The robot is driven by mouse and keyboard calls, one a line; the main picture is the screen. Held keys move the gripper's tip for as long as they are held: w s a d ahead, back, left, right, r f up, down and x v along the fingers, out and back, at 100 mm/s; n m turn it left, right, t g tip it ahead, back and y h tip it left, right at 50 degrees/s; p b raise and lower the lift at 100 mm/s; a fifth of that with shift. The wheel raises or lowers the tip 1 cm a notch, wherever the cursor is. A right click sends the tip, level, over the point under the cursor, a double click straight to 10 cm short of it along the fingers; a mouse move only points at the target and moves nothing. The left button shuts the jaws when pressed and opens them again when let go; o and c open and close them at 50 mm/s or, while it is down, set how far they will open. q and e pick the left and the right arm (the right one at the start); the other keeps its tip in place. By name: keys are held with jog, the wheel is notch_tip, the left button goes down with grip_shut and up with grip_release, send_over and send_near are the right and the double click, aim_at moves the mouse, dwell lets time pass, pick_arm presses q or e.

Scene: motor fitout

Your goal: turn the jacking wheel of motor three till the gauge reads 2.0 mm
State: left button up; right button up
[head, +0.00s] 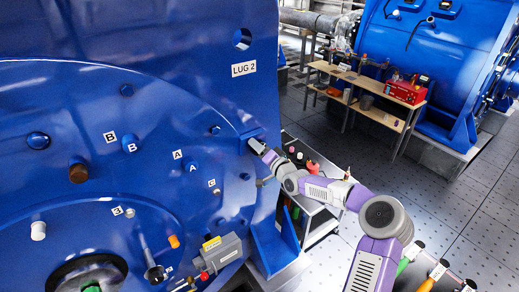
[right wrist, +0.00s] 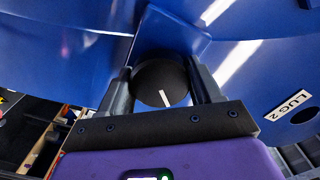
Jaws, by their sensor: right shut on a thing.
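My right gripper (head: 257,146) is at the right edge of the large blue motor (head: 60,120), below the LUG 2 label (head: 244,69). In the right wrist view its two fingers (right wrist: 162,88) stand on either side of a round black wheel (right wrist: 150,78) with a white line on its face, and are shut on it. The white line leans slightly from upright. In the head view the wheel is mostly hidden by the gripper. I cannot make out a gauge reading. My left gripper is not in view.
A grey box with a yellow label (head: 222,251) sticks out low on the motor's face. A tool cart (head: 312,205) stands close under my right arm. A wooden bench (head: 370,85) with a red box (head: 407,92) and another blue motor (head: 440,50) are farther back. Floor between is clear.

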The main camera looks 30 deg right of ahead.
jog(key=o, duration=1.1)
jog(key=shift+c, duration=0.2)
jog(key=shift+s, duration=0.1)
jog(key=s, duration=0.7)
jog(key=shift+s+d+b, duration=0.2)
jog(key=shift+d+b, duration=0.1)
